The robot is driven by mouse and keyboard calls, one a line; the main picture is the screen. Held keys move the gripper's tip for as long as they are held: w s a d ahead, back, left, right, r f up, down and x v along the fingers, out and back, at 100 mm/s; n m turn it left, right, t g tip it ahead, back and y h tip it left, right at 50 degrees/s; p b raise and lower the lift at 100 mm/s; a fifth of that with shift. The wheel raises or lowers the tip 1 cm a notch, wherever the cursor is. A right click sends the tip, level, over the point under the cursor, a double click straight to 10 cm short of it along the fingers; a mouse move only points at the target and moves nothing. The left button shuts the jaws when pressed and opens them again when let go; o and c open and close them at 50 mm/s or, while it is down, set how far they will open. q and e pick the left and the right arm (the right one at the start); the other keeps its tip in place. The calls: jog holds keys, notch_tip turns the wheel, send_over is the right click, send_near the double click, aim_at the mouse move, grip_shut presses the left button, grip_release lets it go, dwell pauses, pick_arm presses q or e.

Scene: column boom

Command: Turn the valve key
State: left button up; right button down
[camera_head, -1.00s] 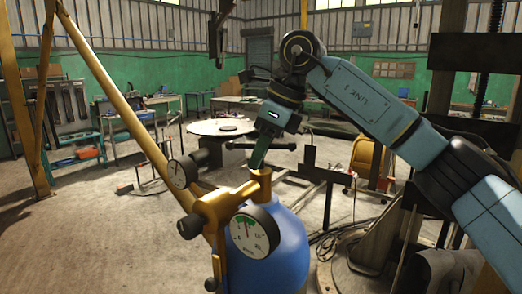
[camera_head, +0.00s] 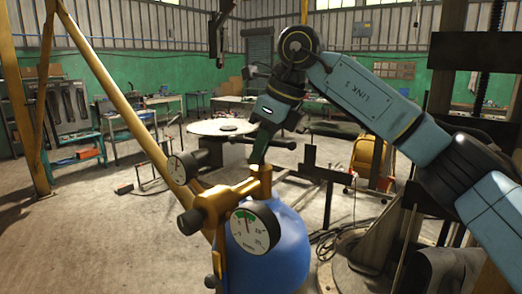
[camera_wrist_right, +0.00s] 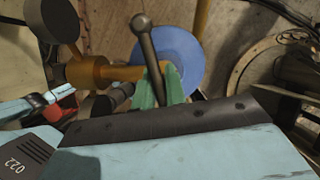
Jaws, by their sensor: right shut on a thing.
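The valve key shows as a dark bar with a rounded end (camera_head: 284,143) above the brass valve (camera_head: 240,192) on a blue cylinder (camera_head: 285,250). In the right wrist view the bar (camera_wrist_right: 145,45) runs from its knob end down to the fingers. My right gripper (camera_head: 259,158) comes down from above and is shut on the key. Its green fingers (camera_wrist_right: 160,88) hide part of the bar and what lies under it. I see no left gripper.
A white-faced gauge (camera_head: 253,229) stands out at the front of the valve, and a second gauge (camera_head: 182,168) is at its left. A slanted yellow pole (camera_head: 128,115) passes close on the left. A round table (camera_head: 215,127) stands behind.

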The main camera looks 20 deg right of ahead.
jog(key=m+b, duration=0.1)
jog(key=m, duration=0.1)
jog(key=m+t+h, duration=0.1)
jog(key=m, duration=0.1)
jog(key=shift+m+h+b, duration=0.3)
jog(key=shift+b, duration=0.1)
jog(key=shift+d, duration=0.1)
jog(key=c, duration=1.4)
grip_release()
jog(key=v, duration=1.3)
jog(key=shift+s+r+b, duration=0.15)
jog(key=shift+s+b, duration=0.05)
jog(key=shift+b, duration=0.25)
